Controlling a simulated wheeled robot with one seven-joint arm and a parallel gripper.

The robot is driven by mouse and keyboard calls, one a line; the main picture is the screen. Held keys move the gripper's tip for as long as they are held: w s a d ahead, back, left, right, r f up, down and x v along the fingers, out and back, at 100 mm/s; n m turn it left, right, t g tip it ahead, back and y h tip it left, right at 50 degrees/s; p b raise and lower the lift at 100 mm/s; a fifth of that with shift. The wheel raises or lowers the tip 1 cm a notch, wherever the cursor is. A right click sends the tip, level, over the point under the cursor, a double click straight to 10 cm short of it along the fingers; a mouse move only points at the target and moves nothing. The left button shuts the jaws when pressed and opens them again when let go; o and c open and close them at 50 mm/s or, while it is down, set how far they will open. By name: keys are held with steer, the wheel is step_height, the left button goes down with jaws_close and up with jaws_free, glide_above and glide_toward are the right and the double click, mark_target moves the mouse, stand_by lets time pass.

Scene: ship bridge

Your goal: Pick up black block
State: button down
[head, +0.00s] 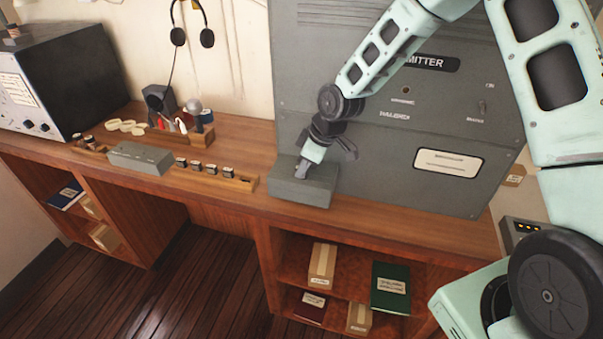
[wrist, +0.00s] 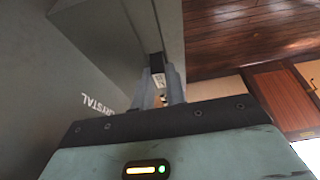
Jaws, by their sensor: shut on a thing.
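My gripper (head: 303,168) reaches down to the grey box at the foot of the transmitter. In the wrist view my gripper (wrist: 160,95) is shut on a small black block (wrist: 156,62) with a white label. The block lies against or very close to the grey box (wrist: 150,25); I cannot tell whether it is seated in it. In the head view I cannot make out the held block. Several other small black blocks with pale tops (head: 197,165) stand in the wooden rack (head: 219,181) to the left.
The grey transmitter cabinet (head: 390,115) rises right behind my gripper; the grey box (head: 298,188) juts from its foot. A grey case (head: 140,158), a wooden tool holder (head: 195,138) and a black radio (head: 62,85) stand left on the desk. Shelves below hold books and boxes.

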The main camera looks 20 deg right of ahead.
steer(key=shift+r, duration=0.1)
step_height(320, 180, up, 10)
steer(key=b, duration=0.3)
